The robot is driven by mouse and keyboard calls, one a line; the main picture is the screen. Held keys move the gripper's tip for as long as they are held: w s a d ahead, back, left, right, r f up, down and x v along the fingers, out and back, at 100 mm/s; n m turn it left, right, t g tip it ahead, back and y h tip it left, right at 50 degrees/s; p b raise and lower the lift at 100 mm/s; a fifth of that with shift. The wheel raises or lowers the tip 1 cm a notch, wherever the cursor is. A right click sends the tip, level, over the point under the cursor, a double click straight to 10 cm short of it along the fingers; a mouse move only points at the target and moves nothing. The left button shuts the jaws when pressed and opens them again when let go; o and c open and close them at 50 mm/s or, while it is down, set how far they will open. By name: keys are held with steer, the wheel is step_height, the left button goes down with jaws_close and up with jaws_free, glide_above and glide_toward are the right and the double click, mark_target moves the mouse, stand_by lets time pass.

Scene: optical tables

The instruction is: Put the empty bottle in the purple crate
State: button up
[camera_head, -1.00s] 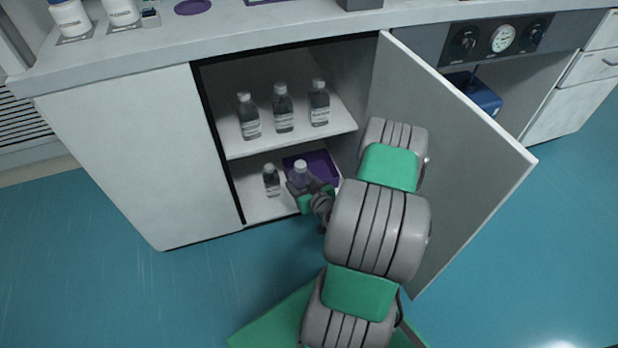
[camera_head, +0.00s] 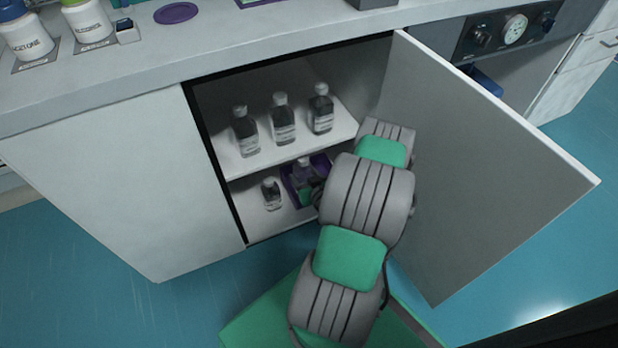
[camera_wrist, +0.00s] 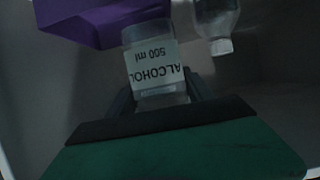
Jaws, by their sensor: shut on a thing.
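A clear bottle (camera_wrist: 152,65) with a white "ALCOHOL 500 ml" label, upside down in the wrist view, looks empty. My gripper (camera_wrist: 160,92) is shut on it, with one finger on each side. The held bottle (camera_head: 303,173) also shows in the head view, on the lower shelf level of the open cabinet, in line with the purple crate (camera_head: 288,183). The crate's wall (camera_wrist: 95,22) fills the upper left of the wrist view, beside the bottle. I cannot tell whether the bottle's base touches the crate floor. My arm hides the crate's right part.
Another bottle (camera_head: 271,194) stands left of the crate on the lower shelf; Several dark bottles (camera_head: 284,122) stand on the upper shelf (camera_head: 235,165), above the crate. The open cabinet door (camera_head: 480,150) is right of my arm. White containers (camera_head: 88,22) stand on the counter.

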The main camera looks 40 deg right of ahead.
steer(key=w+d+f+b, duration=0.2)
steer(key=f, duration=0.1)
steer(key=w+d+f+b, duration=0.1)
steer(key=d+f+b, duration=0.1)
steer(key=d+f, duration=0.1)
steer(key=w+d+f+b, duration=0.2)
steer(key=d+f, duration=0.1)
steer(key=f, duration=0.2)
steer(key=shift+w+f+b, duration=0.25)
steer(key=shift+w+b, duration=0.1)
steer(key=shift+b, duration=0.05)
steer(key=shift+a+r, duration=0.1)
steer(key=shift+r, duration=0.05)
steer(key=o, duration=1.4)
steer(key=shift+c, duration=0.2)
